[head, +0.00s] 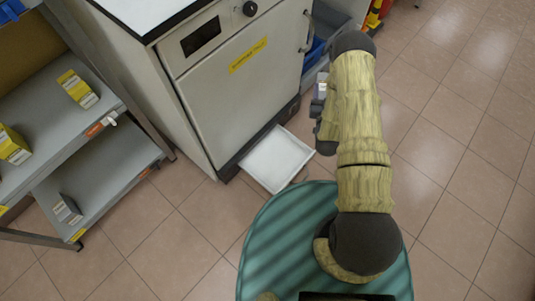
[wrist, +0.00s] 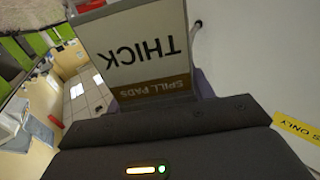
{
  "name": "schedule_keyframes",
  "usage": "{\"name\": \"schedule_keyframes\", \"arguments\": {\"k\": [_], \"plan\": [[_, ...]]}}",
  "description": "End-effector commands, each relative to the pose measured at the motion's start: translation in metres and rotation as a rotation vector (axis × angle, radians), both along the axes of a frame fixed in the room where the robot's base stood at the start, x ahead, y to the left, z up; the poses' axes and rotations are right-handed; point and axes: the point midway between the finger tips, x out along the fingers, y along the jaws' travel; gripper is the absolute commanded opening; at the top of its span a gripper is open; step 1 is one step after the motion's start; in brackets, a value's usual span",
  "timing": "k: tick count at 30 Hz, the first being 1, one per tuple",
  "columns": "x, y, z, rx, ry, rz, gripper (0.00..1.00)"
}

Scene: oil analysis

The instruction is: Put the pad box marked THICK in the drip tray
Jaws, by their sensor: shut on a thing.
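The pad box marked THICK (wrist: 141,45) fills the upper middle of the wrist view, its white label upside down above a brown SPILL PADS band. My gripper (wrist: 155,95) is shut on it; the fingers are mostly hidden behind the box. In the head view a small pale part of the box (head: 322,90) shows beside my arm, at my gripper (head: 319,104). The drip tray (head: 277,158) is a shallow white tray on the floor at the foot of the grey cabinet. It looks empty. The held box is up and to the right of it in the picture, apart from it.
The grey cabinet (head: 245,85) with a yellow label stands behind the tray. A grey shelf rack (head: 110,150) at left holds yellow boxes (head: 77,88) and a grey box (head: 66,208). A grey bin (head: 331,20) stands beyond the cabinet.

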Motion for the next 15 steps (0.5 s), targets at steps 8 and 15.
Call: {"name": "schedule_keyframes", "arguments": {"k": [8, 15], "plan": [[0.0, 0.001, 0.0003, 0.0, -0.001, 0.002, 0.26], [0.0001, 0.0027, -0.0002, 0.0, -0.001, 0.004, 0.26]]}}
